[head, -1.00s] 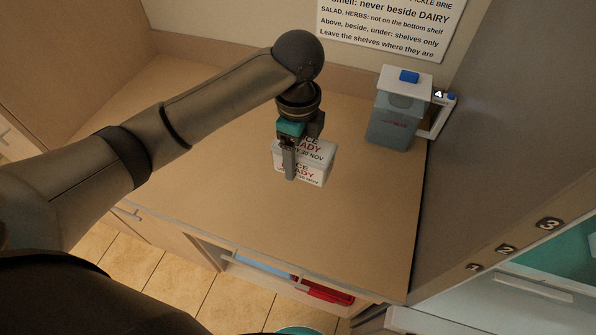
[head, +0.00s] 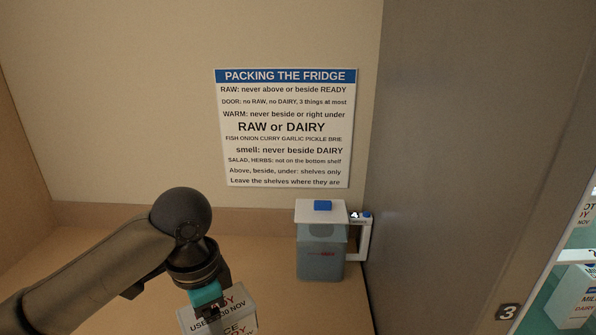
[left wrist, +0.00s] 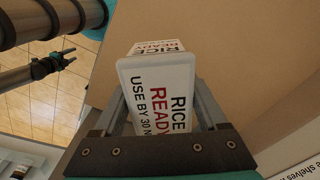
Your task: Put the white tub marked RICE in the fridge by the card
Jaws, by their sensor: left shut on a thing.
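The white tub (head: 236,300), marked RICE, READY, USE BY 30 NOV, is at the bottom of the head view, partly cut off. My left gripper (head: 212,312) is shut on it; in the left wrist view the fingers (left wrist: 160,95) lie along both sides of the tub (left wrist: 150,78). The card (head: 288,128), PACKING THE FRIDGE, hangs on the wall. It keeps RAW from above or beside READY, and WARM from beside or right under RAW or DAIRY. The fridge interior (head: 535,318) shows partly at right.
A lidded grey-blue jug (head: 321,252) with a blue knob stands on the counter (head: 275,270), against the tall grey panel (head: 450,150). A tag 4 (head: 354,215) is at its handle; a tag 3 (head: 508,312) is on the panel edge. A MILK DAIRY carton (head: 572,296) is in the fridge.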

